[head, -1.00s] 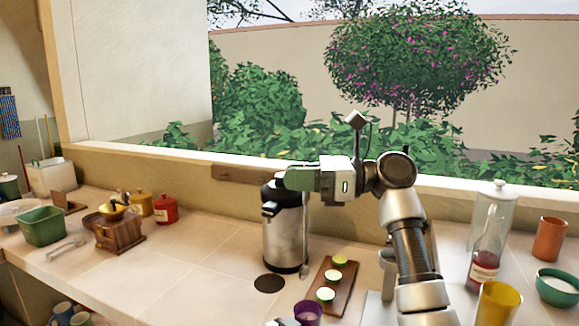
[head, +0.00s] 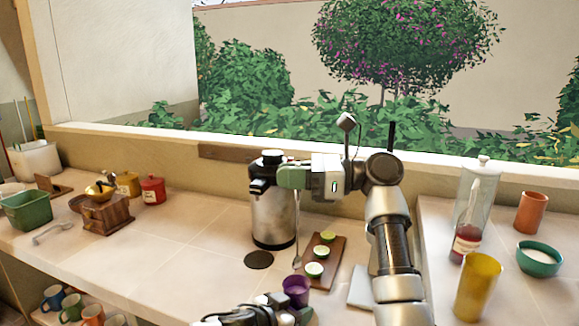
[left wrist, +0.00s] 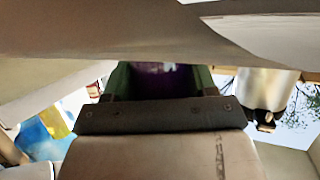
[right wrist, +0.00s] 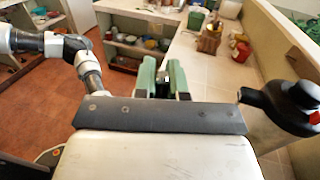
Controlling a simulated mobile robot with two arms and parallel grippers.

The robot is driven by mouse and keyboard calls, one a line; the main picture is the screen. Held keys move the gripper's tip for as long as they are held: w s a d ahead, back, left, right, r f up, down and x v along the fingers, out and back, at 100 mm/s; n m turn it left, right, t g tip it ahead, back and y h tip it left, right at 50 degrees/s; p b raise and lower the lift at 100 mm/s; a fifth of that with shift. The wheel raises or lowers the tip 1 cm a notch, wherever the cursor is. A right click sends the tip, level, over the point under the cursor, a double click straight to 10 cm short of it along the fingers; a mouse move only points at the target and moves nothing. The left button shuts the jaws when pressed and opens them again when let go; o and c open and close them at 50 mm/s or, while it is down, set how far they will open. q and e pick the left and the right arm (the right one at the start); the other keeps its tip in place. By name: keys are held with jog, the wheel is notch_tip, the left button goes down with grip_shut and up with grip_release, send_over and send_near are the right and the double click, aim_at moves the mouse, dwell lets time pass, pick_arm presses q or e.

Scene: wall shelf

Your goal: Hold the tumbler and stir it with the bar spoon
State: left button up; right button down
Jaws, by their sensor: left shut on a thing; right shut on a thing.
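The purple tumbler (head: 296,292) stands upright at the lower middle of the head view, near the counter front. My left gripper (head: 284,308) is shut on it; purple also shows between the green fingers in the left wrist view (left wrist: 160,78). My right gripper (head: 285,177) is shut on the upper end of the bar spoon (head: 297,232), which hangs nearly vertical. The spoon's bowl appears just above the tumbler's rim in the picture, apart from it; the depth between them is unclear. In the right wrist view, the right gripper's fingers (right wrist: 164,82) hide most of what they hold.
A steel dispenser (head: 271,218) stands just left of the spoon. A wooden board (head: 332,259) with lime halves lies behind the tumbler. A yellow cup (head: 477,288), glass bottle (head: 466,240) and green bowl (head: 540,260) stand at right.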

notch_tip(320, 180, down, 10)
jog(key=shift+r, duration=0.2)
dwell(0.8)
jog(key=shift+s+a, duration=0.15)
jog(key=shift+s, duration=0.15)
dwell(0.4)
